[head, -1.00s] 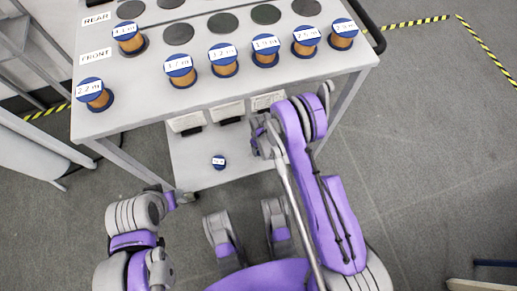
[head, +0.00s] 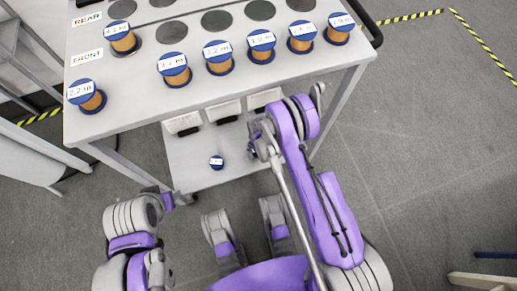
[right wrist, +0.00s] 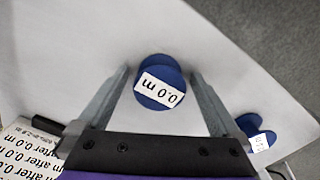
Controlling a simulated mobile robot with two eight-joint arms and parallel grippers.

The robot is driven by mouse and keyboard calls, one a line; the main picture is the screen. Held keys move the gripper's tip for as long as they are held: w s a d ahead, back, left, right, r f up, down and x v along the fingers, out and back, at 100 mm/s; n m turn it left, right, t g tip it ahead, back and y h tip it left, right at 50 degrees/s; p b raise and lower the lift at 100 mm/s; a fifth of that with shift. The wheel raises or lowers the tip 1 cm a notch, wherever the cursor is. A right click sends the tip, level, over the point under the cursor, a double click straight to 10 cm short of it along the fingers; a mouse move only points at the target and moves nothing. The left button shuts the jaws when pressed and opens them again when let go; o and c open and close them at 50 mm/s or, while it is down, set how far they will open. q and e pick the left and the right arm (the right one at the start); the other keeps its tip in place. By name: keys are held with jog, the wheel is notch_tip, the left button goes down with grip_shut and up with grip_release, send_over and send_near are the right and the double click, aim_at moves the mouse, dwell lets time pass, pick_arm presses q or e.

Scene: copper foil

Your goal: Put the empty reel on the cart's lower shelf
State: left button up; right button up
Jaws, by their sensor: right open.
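A blue reel labelled 0.0 m (right wrist: 160,82) shows in the right wrist view, on a pale flat surface that looks like the cart's lower shelf (head: 190,168). My right gripper (right wrist: 160,78) is open, with one finger on each side of this reel; whether they touch it is unclear. In the head view my right arm hides that reel. A second blue reel (head: 216,162) sits on the lower shelf, and a blue reel shows at the right of the right wrist view (right wrist: 257,135). My left gripper (head: 178,198) is low beside the cart, its fingers too small to read.
The cart's top (head: 135,95) carries several copper-wound reels, such as one at the front left (head: 86,95), and dark round spots.

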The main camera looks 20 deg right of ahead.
notch_tip(320, 180, up, 8)
jog(key=p, duration=0.3)
jog(key=shift+f, duration=0.15)
pick_arm(q)
jog(key=r, duration=0.1)
jog(key=s+r, duration=0.1)
jog(key=r, duration=0.1)
jog(key=shift+s+d+p, duration=0.25)
jog(key=shift+d+p, duration=0.05)
jog(key=shift+d, duration=0.1)
